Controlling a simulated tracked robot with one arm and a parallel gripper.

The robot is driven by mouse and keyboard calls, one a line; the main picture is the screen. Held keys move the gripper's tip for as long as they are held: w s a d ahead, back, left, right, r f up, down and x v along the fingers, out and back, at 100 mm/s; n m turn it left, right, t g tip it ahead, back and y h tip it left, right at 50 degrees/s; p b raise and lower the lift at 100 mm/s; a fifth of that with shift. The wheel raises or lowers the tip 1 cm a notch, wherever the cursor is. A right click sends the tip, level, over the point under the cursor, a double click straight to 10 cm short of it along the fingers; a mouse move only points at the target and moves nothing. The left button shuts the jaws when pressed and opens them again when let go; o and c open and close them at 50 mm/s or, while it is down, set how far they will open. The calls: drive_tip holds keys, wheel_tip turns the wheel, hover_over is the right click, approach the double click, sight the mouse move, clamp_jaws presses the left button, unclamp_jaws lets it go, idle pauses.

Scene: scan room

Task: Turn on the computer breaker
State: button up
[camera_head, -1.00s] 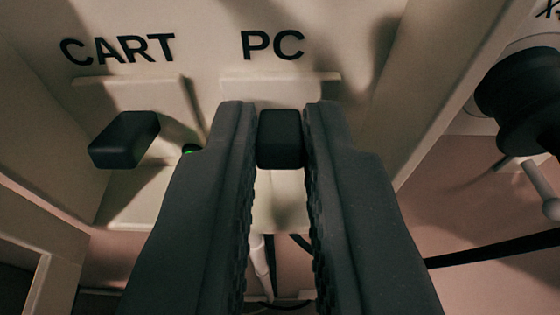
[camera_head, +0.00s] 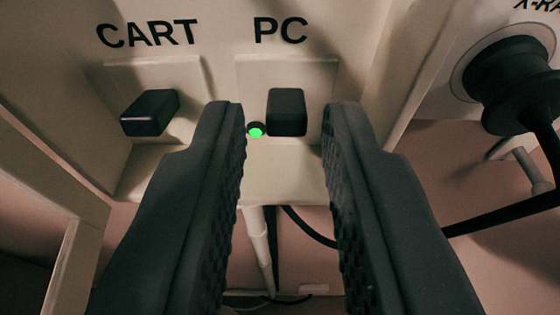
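The PC breaker switch (camera_head: 287,111) is a black block on a pale plate under the letters "PC". A small green light (camera_head: 255,131) glows just left of it. My gripper (camera_head: 285,112) is open, with one dark ridged finger on each side of the PC switch. Gaps show between both fingers and the switch. The CART switch (camera_head: 150,113), a similar black block, sits to the left under the letters "CART". A light beside the CART switch is not visible now.
A round black plug (camera_head: 515,80) with a thick black cable (camera_head: 500,214) is at the right, under partly cut-off lettering. A panel wall (camera_head: 415,75) stands between it and the PC switch. A white cable (camera_head: 258,248) hangs below the PC switch.

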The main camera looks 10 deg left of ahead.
drive_tip(key=v, duration=1.2)
